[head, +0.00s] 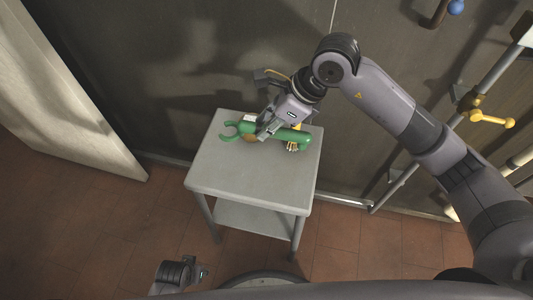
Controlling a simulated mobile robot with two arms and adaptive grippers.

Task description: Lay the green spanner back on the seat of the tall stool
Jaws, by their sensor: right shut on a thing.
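The green spanner (296,135) lies across the far part of the tall stool's grey seat (240,178), its open-ended jaw to the left. My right gripper (264,134) reaches down from the upper right and is shut on the spanner near its middle, hiding part of it. I cannot tell whether the spanner touches the seat or is held just above it. My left gripper (185,274) shows only in part at the bottom edge, away from the stool; its fingers are unclear.
The near part of the seat is bare. The stool has a lower shelf (254,218) and stands by a dark wall. A pale panel (65,90) is at left. Pipes with a yellow handle (491,119) are at right. Tiled floor (100,225) is open at lower left.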

